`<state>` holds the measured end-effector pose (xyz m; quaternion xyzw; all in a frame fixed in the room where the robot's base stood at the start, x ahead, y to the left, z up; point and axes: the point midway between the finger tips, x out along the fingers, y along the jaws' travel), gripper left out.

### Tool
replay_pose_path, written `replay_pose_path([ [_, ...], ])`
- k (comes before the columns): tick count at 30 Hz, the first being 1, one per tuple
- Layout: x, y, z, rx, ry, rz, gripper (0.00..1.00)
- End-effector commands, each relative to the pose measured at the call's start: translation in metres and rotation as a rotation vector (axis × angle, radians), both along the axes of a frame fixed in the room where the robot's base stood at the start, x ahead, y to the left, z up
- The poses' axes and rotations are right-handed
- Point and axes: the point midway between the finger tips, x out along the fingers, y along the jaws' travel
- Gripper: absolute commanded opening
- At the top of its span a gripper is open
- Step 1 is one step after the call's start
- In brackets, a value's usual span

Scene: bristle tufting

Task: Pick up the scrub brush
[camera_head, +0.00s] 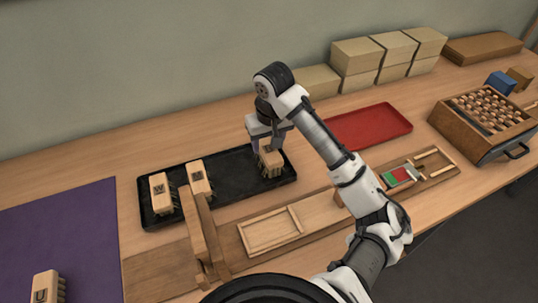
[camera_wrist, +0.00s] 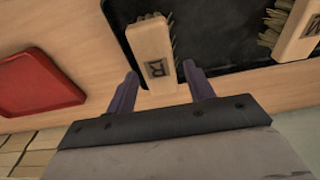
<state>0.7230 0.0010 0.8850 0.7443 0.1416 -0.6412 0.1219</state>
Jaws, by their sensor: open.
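A scrub brush (camera_head: 270,160) with a pale wooden block and dark bristles stands at the right end of the black tray (camera_head: 233,166). In the wrist view this brush (camera_wrist: 152,52) shows a dark square mark on its block, with bristles along its right side. My gripper (camera_head: 266,150) is over it, pointing down. In the wrist view my gripper's fingers (camera_wrist: 160,82) are apart, one on each side of the brush's near end, with gaps visible. Two more brushes, one at the left end (camera_head: 161,194) and one beside it (camera_head: 197,179), sit on the same tray.
A red tray (camera_head: 370,125) lies right of my arm. A wooden jig with an upright post (camera_head: 207,232) stands in front of the black tray. Another brush (camera_head: 45,287) lies on the purple mat (camera_head: 75,235). Boxes (camera_head: 352,55) line the back; a wooden crate (camera_head: 468,140) is far right.

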Motion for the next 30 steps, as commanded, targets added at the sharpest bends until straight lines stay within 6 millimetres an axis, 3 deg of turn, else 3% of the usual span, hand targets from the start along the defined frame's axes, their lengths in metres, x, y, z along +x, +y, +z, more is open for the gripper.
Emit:
replay_pose_path([
  [5, 0.002, -0.001, -0.011, 0.0, 0.001, 0.0, 0.53],
  [13, 0.007, -0.001, -0.048, 0.0, 0.0, 0.0, 0.53],
  [22, 0.008, 0.0, -0.055, 0.0, -0.001, 0.001, 0.53],
  [30, 0.008, 0.0, -0.055, 0.0, -0.001, 0.001, 0.19],
])
